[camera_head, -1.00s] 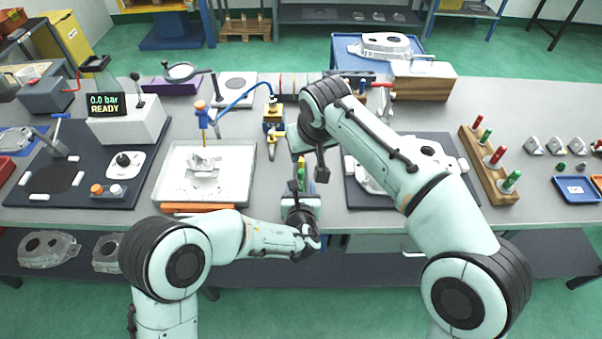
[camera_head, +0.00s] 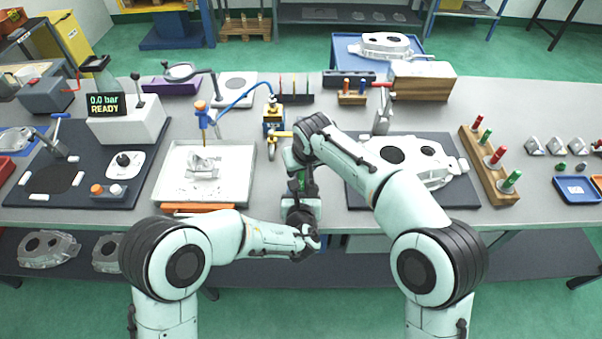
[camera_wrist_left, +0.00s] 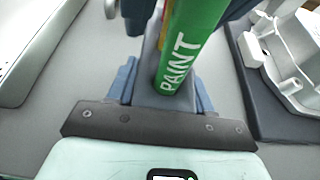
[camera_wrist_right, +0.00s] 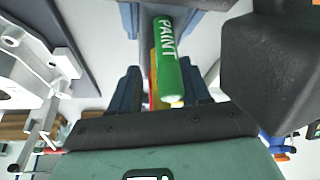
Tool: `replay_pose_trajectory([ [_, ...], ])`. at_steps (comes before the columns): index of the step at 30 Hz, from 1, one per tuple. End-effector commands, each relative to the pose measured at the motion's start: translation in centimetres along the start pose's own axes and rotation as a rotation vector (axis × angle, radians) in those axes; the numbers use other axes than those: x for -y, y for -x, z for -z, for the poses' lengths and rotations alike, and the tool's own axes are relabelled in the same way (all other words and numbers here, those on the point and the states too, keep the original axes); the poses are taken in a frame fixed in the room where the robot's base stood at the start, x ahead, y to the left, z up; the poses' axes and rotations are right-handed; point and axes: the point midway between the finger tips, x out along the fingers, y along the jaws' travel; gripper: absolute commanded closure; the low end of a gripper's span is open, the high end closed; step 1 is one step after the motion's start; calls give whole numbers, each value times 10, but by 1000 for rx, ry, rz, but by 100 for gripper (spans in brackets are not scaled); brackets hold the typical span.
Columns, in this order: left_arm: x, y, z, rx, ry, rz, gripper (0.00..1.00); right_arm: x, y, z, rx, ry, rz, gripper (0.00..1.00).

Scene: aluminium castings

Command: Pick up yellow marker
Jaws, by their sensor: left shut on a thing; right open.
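My left gripper (camera_head: 301,196) is shut on a green marker (camera_head: 302,181) lettered PAINT, held above the table's front edge. The green marker also fills the middle of the left wrist view (camera_wrist_left: 187,45). In the right wrist view, the green marker (camera_wrist_right: 168,65) lies between the open fingers of my right gripper (camera_wrist_right: 160,88), apart from both. Yellow and red strips show behind the green marker in both wrist views; I cannot tell whether the yellow one is a separate marker. In the head view my right arm partly hides this spot.
A metal casting on a dark mat (camera_head: 460,195) lies to the right, and a white tray (camera_head: 242,188) to the left. A wooden peg block (camera_head: 480,160) stands farther right. A dark rack (camera_head: 290,98) with thin sticks stands behind.

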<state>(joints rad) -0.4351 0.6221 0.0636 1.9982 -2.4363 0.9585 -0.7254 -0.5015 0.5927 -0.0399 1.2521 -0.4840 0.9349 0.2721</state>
Motion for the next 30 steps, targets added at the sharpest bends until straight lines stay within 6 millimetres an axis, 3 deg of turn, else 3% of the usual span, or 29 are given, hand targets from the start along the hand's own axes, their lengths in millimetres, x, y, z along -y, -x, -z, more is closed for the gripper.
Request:
replay_pose_trajectory([
  [3, 0, 0, -1, 2, 0, 0, 82, 0, 0, 0, 0, 0, 0, 56],
  [7, 0, 0, -1, 2, 0, 0, 82, 0, 1, 0, 0, 0, 0, 99],
  [19, 0, 0, -1, 1, 0, 0, 82, 0, 8, 4, -3, 0, 0, 100],
  [30, 0, 0, 0, 1, 0, 0, 82, 1, 73, 31, -5, 0, 2, 100],
])
